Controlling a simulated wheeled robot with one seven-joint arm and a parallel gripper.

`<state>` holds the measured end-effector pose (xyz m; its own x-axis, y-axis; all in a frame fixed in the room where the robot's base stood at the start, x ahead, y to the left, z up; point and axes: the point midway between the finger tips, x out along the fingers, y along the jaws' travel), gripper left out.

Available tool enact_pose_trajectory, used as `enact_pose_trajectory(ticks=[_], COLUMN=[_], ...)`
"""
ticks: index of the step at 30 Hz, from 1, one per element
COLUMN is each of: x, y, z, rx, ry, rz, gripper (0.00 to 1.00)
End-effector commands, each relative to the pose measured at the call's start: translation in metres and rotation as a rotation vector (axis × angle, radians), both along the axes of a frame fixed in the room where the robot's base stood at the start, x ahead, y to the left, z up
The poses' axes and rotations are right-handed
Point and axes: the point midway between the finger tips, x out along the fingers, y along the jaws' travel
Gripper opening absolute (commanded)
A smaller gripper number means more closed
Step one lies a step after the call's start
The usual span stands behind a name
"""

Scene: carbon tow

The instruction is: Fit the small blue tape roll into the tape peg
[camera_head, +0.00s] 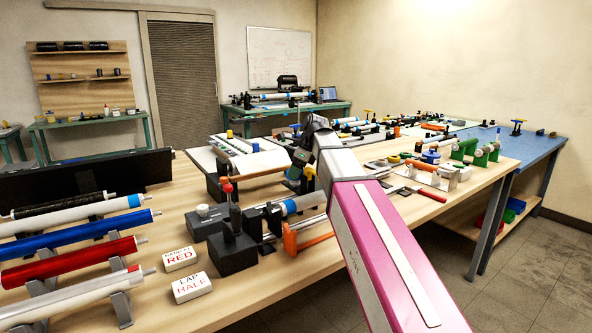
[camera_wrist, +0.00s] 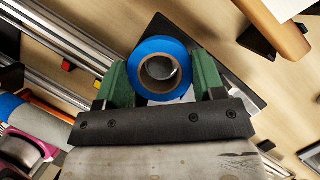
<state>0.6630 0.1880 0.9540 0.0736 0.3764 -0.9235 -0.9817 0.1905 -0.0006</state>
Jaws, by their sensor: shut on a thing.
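The small blue tape roll (camera_wrist: 139,65) sits between the green fingers of my gripper (camera_wrist: 160,85) in the wrist view, its brown core facing the camera. My gripper is shut on it. A grey round shape (camera_wrist: 159,69) shows inside the roll's hole; I cannot tell whether it is the tape peg or how far the roll is around it. A dark flat plate (camera_wrist: 235,89) lies under and beside the roll. In the head view my gripper (camera_head: 300,170) is over the middle of the bench, with a bit of blue at its fingers, and my arm hides much of that spot.
Metal rails (camera_wrist: 60,40) run along the left in the wrist view. A wooden-edged board (camera_wrist: 275,25) is at upper right. In the head view, a black block with a red-topped lever (camera_head: 232,245) and an orange clamp (camera_head: 290,240) stand nearer; coloured tubes (camera_head: 80,260) lie left.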

Motion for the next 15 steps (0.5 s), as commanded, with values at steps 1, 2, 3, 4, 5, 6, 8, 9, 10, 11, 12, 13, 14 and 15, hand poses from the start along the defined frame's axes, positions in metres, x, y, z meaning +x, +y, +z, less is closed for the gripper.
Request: enact_pose_trajectory(ticks=[1, 2, 3, 4, 5, 6, 8, 9, 10, 11, 12, 13, 14, 15], x=[-0.0010, -0.0010, -0.0011, -0.0011, -0.0011, -0.0012, -0.0012, -0.0012, -0.0012, -0.0012, -0.0011, -0.0011, -0.0010, -0.0010], y=[-0.0004, -0.0004, -0.0004, -0.0004, -0.0005, -0.0005, -0.0006, -0.0006, -0.0006, -0.0006, -0.0006, -0.0006, -0.0005, -0.0005], z=[-0.0018, -0.0024, -0.0029, -0.0026, -0.0026, -0.0022, -0.0015, -0.0007, 0.0001, 0.0010, 0.0023, 0.0032, 0.0044, 0.0059], rx=[-0.001, -0.001, -0.002, -0.002, -0.002, -0.002, -0.002, -0.002, -0.002, -0.002, -0.002, -0.002, -0.002, -0.001], ry=[0.001, 0.001, 0.001, 0.001, 0.001, 0.001, 0.001, 0.001, 0.001, 0.001, 0.001, 0.001, 0.001, 0.001], rz=[0.000, 0.000, 0.001, 0.001, 0.001, 0.001, 0.001, 0.001, 0.001, 0.001, 0.000, 0.000, 0.000, 0.000], gripper=[0.40, 0.40, 0.40, 0.40, 0.40, 0.40, 0.40, 0.40, 0.40, 0.40, 0.40, 0.40, 0.40, 0.40])
